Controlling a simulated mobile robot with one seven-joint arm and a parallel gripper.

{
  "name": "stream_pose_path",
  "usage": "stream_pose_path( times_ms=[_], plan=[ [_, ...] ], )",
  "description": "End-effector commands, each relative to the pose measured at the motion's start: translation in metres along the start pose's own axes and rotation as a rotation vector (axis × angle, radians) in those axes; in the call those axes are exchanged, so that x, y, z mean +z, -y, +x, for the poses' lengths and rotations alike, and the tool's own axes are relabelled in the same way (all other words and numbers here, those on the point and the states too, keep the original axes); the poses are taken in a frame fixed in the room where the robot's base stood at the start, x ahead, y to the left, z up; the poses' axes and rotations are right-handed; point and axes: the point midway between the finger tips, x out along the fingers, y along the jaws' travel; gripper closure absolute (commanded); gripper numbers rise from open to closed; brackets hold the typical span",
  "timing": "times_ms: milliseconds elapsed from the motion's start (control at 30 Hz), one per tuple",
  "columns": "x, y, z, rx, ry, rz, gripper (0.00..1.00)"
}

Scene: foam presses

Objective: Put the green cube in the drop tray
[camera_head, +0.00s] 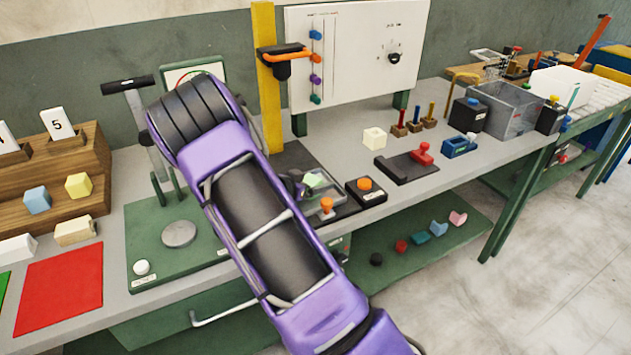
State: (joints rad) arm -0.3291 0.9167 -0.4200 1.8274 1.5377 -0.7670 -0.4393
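A small pale green block (314,181), which looks like the green cube, shows just right of my purple arm, over a dark plate on the bench. My arm crosses the middle of the view and hides part of this area. Small grey-purple parts beside the block may be my gripper (298,186). I cannot tell whether its fingers hold the block. A grey open-topped bin (512,112) stands at the right of the bench; I cannot tell whether it is the drop tray.
An orange-knobbed box (365,190) and a red-handled black fixture (408,165) stand right of the block. A cream cube (374,138) sits behind. A yellow post (267,80) and white panel (355,50) rise at the back. A red mat (60,287) lies at left.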

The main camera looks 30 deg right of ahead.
Motion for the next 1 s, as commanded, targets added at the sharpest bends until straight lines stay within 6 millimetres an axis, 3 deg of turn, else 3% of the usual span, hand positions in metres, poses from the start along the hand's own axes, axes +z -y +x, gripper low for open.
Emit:
stream_pose_path(
  times_ms=[433, 800, 1000],
  plan=[
    [-0.003, 0.000, -0.007, -0.001, 0.001, 0.000, 0.08],
    [-0.004, 0.001, -0.081, -0.003, 0.001, 0.001, 0.08],
    [-0.003, 0.000, -0.111, -0.002, 0.001, 0.000, 0.08]
  ],
)
